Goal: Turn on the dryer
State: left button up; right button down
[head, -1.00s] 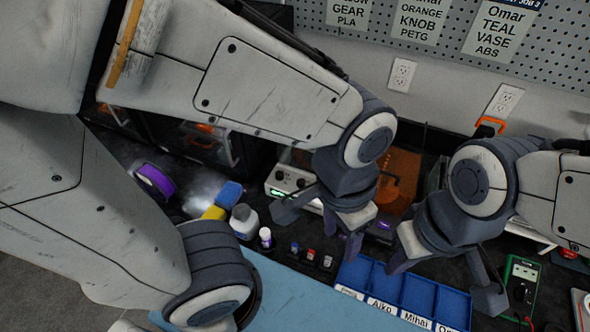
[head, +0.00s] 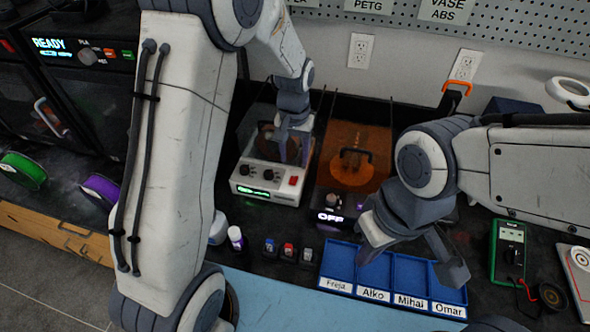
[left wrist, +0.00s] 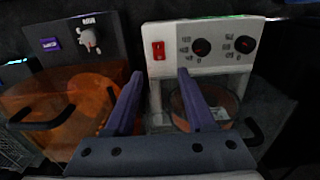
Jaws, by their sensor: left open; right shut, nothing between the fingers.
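Two units stand side by side on the dark bench, and no readable label says which is the dryer. A dark unit with an orange see-through lid (head: 352,160) has a display reading OFF (head: 328,216) and a knob (left wrist: 91,40). A white unit (head: 266,190) has two knobs, a red switch (left wrist: 158,50) and a lit green display (head: 253,191). My left gripper (head: 294,146) is open and empty above the white unit's clear chamber. Its fingers also show in the left wrist view (left wrist: 160,100).
The blue compartment tray (head: 336,285) with name labels lies at the front. Small bottles and vials (head: 288,249) stand left of it. A green meter (head: 508,250) lies at right. A printer (head: 85,70) reading READY stands at far left. Outlets are on the wall behind.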

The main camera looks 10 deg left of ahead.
aim_at(295, 177)
pick_arm(q)
notch_tip(295, 177, down, 6)
jog(key=shift+f, duration=0.1)
